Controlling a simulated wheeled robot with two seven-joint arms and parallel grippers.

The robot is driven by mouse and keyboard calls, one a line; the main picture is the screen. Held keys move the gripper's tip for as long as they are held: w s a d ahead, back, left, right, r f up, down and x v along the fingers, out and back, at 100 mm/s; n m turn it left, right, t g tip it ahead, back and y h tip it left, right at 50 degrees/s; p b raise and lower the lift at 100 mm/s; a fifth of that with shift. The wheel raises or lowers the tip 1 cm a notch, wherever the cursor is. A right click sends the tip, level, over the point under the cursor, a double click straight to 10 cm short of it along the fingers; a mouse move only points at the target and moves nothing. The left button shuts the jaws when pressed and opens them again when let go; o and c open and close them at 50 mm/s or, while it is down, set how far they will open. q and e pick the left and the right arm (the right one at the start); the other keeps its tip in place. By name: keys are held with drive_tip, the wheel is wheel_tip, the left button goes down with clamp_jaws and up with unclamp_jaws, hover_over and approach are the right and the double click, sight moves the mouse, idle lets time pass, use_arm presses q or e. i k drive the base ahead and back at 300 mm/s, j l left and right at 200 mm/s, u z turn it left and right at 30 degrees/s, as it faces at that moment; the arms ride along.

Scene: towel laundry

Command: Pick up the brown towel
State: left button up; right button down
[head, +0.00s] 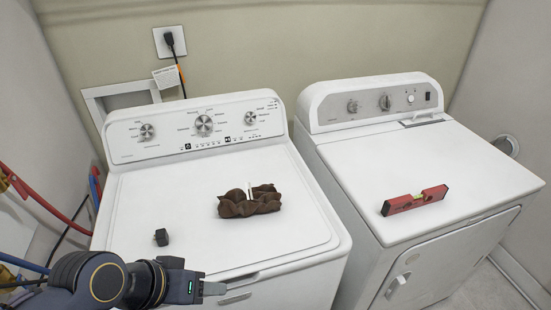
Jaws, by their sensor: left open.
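The brown towel (248,202) lies crumpled on the white top of the left machine (200,236), a little right of its middle. A thin pale upright object stands at the towel's middle; I cannot tell what it is. My left gripper (215,289) is in front of the left machine's front edge, below and to the left of the towel. It is apart from the towel and holds nothing that I can see. It is open, though its fingers show small and side-on. My right gripper is not in view.
A small black block (161,237) sits on the left machine's top, left of the towel. A red level (414,200) lies on the right machine (450,160). A narrow gap separates the machines. Control panels rise behind both tops. Red and blue hoses hang at the far left.

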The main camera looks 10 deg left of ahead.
sight(263, 198)
drive_tip(key=i+l, duration=0.2)
drive_tip(key=i+l+u, duration=0.15)
drive_tip(key=u, duration=0.2)
drive_tip(key=l+u, duration=0.35)
drive_tip(key=i+l+u, duration=0.15)
drive_tip(key=l+u, duration=0.25)
drive_tip(key=u, duration=1.6)
